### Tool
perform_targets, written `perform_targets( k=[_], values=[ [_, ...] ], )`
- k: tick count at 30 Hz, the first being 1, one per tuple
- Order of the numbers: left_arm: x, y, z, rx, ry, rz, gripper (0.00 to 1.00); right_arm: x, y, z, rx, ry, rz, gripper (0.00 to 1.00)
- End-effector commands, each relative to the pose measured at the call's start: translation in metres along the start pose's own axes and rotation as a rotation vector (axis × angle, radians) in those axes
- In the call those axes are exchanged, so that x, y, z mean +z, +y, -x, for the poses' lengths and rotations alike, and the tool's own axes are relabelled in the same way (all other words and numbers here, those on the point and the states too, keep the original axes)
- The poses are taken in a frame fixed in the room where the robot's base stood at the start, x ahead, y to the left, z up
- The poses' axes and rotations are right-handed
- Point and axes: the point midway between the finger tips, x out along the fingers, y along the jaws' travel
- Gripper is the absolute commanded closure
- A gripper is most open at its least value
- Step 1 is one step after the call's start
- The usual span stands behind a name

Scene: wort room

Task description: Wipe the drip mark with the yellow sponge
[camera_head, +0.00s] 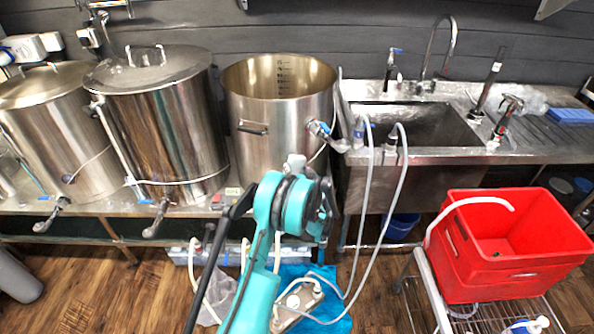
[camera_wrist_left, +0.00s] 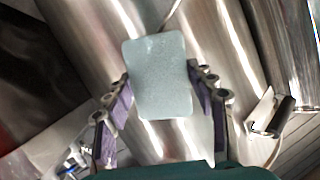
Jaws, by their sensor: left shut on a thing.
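My left gripper (camera_wrist_left: 160,82) is shut on a pale grey-blue, sponge-like block (camera_wrist_left: 158,52), which stands upright between its two fingers in the left wrist view. In the head view the left gripper (camera_head: 297,175) is in front of the open steel pot (camera_head: 262,140), mostly hidden behind my teal arm, and a pale bit of the block (camera_head: 296,159) shows above it. Behind the block in the left wrist view is curved shiny steel. I see no yellow sponge. I cannot make out a drip mark. My right gripper is not in view.
Two lidded steel pots (camera_head: 160,125) (camera_head: 62,125) stand to the left on the bench. A sink (camera_head: 425,127) with taps is at right, with a blue block (camera_head: 570,116) on its drainer. A red crate (camera_head: 470,255) sits on a wire cart. Hoses (camera_head: 366,190) hang beside my arm.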

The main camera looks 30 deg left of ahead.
Motion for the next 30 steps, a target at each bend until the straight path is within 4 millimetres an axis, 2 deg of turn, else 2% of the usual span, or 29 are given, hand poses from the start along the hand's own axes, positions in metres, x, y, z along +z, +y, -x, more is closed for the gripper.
perform_targets(
  k=[25,30],
  values=[
    [-0.004,-0.002,-0.016,0.000,0.000,0.001,0.68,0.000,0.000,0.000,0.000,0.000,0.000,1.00],
    [-0.005,0.004,-0.015,0.001,0.000,0.000,0.68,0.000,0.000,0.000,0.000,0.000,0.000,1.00]
  ],
)
